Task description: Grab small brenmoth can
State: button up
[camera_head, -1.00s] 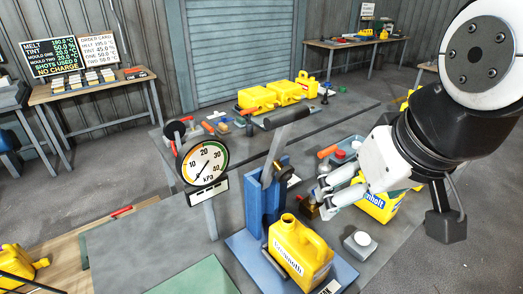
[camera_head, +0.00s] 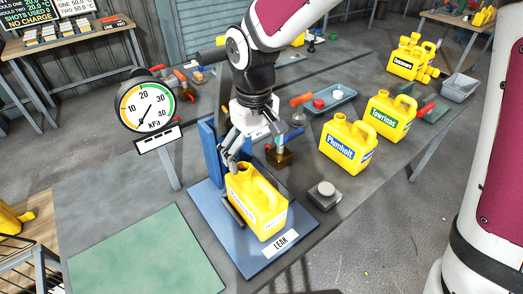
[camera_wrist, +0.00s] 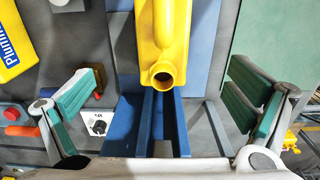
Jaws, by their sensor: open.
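A yellow can (camera_head: 258,205) stands on the blue stand marked LEAK (camera_head: 225,215); its label is too small to read surely, so I cannot confirm it is the brenmoth can. My gripper (camera_head: 232,150) is just above and behind the can's open neck. In the wrist view the can (camera_wrist: 165,35) shows at top centre with its neck facing my camera. My gripper (camera_wrist: 165,92) is wide open there, green pads on either side of the can with clear gaps. The can's lower end is out of that view.
A Plumbolt can (camera_head: 347,145) and a Lowrings can (camera_head: 390,117) stand to the right, with more yellow cans (camera_head: 412,60) farther back. A pressure gauge (camera_head: 147,104) stands left of the stand. A grey block (camera_head: 322,195) lies right of it. The green mat (camera_head: 135,250) is bare.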

aim_at(255, 192)
notch_tip(255, 192, down, 10)
jog(key=shift+a+r, duration=0.1)
jog(key=shift+r, duration=0.15)
jog(key=shift+a+f+p, duration=0.1)
jog(key=shift+f+p, duration=0.2)
jog(key=shift+f, duration=2.3)
jog(key=c, duration=1.3)
